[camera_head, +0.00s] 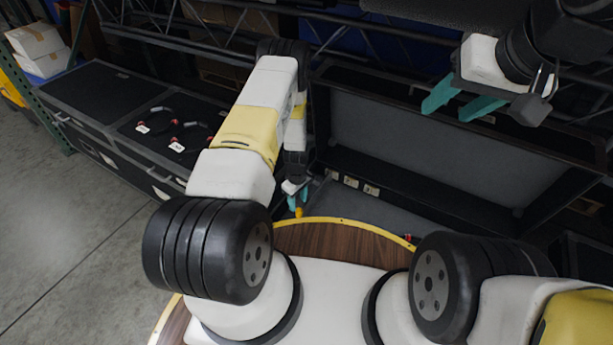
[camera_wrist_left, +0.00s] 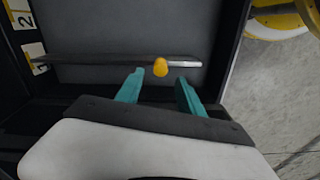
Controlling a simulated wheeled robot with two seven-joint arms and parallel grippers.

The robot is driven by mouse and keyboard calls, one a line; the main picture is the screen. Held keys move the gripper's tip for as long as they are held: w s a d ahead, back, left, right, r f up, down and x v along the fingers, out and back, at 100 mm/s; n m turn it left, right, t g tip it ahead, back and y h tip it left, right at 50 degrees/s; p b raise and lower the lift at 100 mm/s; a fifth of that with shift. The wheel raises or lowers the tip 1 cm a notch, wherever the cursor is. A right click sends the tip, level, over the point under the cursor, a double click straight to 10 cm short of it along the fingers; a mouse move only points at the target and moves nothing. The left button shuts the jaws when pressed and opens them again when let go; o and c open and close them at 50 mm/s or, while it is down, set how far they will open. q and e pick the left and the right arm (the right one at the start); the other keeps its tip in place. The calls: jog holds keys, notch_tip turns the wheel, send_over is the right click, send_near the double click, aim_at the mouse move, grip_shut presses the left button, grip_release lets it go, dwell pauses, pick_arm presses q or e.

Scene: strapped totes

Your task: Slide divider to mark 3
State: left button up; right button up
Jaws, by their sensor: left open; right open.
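The divider (camera_wrist_left: 110,59) shows in the left wrist view as a thin dark upright panel across the grey floor of an open black case, with an orange knob (camera_wrist_left: 160,67) near its right end. My left gripper (camera_wrist_left: 160,77) is open, its teal fingertips on either side of the knob; contact cannot be told. In the head view the knob (camera_head: 299,212) shows beside my left gripper (camera_head: 296,197), while my arm hides most of the divider. Number cards (camera_wrist_left: 28,35) line the case's inner wall, one reading 2. My right gripper (camera_head: 446,112) is open and empty above the case.
The open case (camera_head: 430,140) has raised dark walls around my left gripper. Two dark looped items (camera_head: 155,120) with white tags lie on a black case (camera_head: 90,95) at left. A brown round top with a yellow edge (camera_head: 335,222) is in front. Concrete floor is clear at left.

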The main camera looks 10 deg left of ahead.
aim_at(298, 209)
pick_arm(q)
notch_tip(298, 209, down, 6)
jog(key=shift+r, duration=0.15)
grip_shut()
dwell(1.5)
